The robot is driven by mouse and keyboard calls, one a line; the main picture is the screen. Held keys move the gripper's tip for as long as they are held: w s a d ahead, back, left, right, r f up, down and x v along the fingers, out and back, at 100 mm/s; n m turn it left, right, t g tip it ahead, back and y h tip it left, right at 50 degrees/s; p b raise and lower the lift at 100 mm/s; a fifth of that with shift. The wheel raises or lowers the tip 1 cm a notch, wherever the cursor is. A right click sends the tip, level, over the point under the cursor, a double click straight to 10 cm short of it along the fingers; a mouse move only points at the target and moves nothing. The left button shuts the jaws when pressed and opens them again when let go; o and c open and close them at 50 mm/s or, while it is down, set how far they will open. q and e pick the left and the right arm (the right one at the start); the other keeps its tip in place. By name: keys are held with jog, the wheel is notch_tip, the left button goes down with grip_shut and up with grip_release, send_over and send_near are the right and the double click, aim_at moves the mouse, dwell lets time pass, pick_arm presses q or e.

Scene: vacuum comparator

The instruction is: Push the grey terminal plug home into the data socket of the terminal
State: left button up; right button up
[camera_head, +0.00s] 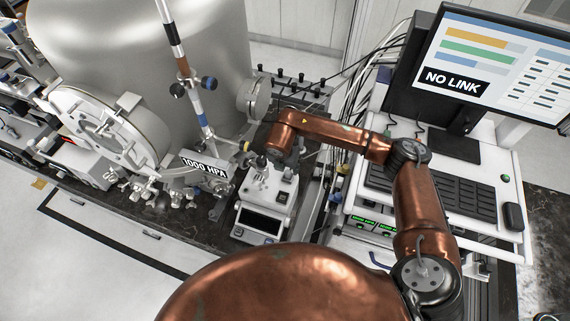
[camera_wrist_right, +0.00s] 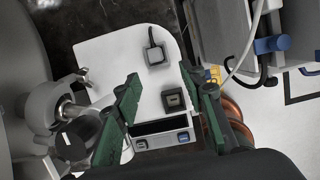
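The terminal is a small white device (camera_head: 274,188) with a dark display, left of my right forearm in the head view. In the right wrist view its white top (camera_wrist_right: 105,50) fills the middle. The grey terminal plug (camera_wrist_right: 155,54), with a dark cable, rests on or over the far part of that top. The data socket (camera_wrist_right: 173,100) is a dark square block nearer the display, apart from the plug. My right gripper (camera_wrist_right: 163,112) is open and empty, its green fingers spread either side of the socket in that view. Finger height above the terminal is unclear. My left gripper is not in view.
A monitor (camera_head: 485,65) reads NO LINK above a keyboard (camera_head: 440,190) and mouse (camera_head: 514,216). A steel vacuum chamber (camera_head: 130,50) with valves and a 1000 HPA readout (camera_head: 203,165) stands close on the left. Cables run behind the terminal.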

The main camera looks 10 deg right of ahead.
aim_at(288, 172)
jog(key=x, duration=0.2)
jog(key=b+x, duration=0.1)
jog(key=shift+w+f, duration=0.3)
jog(key=shift+w, duration=0.15)
jog(key=shift+w+f+b, duration=0.45)
jog(key=shift+w+f, duration=0.05)
jog(key=shift+f, duration=0.35)
jog(key=shift+s+d+f+b, duration=0.1)
jog(key=shift+d+f+b, duration=0.15)
jog(key=shift+f+b, duration=0.7)
jog(key=shift+w+f, duration=0.35)
jog(key=shift+f, duration=0.3)
jog(key=shift+d+f, duration=0.1)
jog(key=shift+s, duration=0.1)
jog(key=shift+c, duration=0.5)
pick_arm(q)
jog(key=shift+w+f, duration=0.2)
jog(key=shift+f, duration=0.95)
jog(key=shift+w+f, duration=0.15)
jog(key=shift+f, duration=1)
pick_arm(e)
grip_shut()
